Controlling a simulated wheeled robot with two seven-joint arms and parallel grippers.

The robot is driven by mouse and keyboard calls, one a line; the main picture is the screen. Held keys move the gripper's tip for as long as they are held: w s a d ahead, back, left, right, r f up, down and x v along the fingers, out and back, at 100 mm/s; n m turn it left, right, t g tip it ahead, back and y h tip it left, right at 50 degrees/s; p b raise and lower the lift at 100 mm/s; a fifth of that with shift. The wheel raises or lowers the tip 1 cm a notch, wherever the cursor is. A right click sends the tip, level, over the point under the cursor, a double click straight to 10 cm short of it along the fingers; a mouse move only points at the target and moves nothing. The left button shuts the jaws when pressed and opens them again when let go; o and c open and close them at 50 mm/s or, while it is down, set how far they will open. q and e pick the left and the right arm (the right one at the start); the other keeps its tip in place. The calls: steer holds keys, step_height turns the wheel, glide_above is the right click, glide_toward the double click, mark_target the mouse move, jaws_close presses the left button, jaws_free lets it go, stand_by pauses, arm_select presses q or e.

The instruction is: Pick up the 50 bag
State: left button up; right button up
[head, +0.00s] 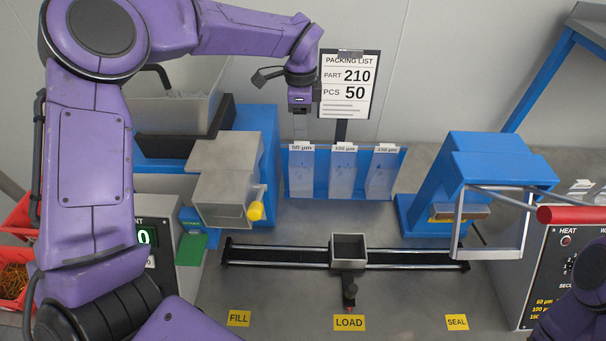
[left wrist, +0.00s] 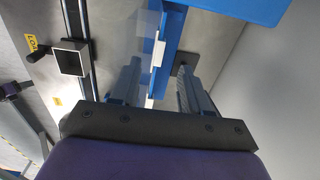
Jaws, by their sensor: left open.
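The 50 µm bag (head: 301,175) is a clear bag with a white label, in the leftmost slot of the blue rack (head: 320,190). The 100 µm bag (head: 343,175) and the 150 µm bag (head: 381,178) hang to its right. My left gripper (head: 300,125) is open and points down, just above the 50 µm bag's label; whether it touches the bag is unclear. In the left wrist view its two fingers (left wrist: 158,90) are apart, with a pale strip and part of the blue rack between and beyond them. My right gripper is not in view.
A steel chute (head: 224,180) is on the left, a blue sealer (head: 490,165) on the right. A rail with a small box (head: 348,251) crosses the front.

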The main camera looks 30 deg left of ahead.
mark_target(302, 143)
arm_select(q)
step_height(302, 143, down, 5)
steer(key=shift+d+p, duration=0.15)
steer(key=shift+p, duration=0.95)
steer(key=shift+f, duration=0.45)
jaws_close()
steer(key=shift+r, duration=0.1)
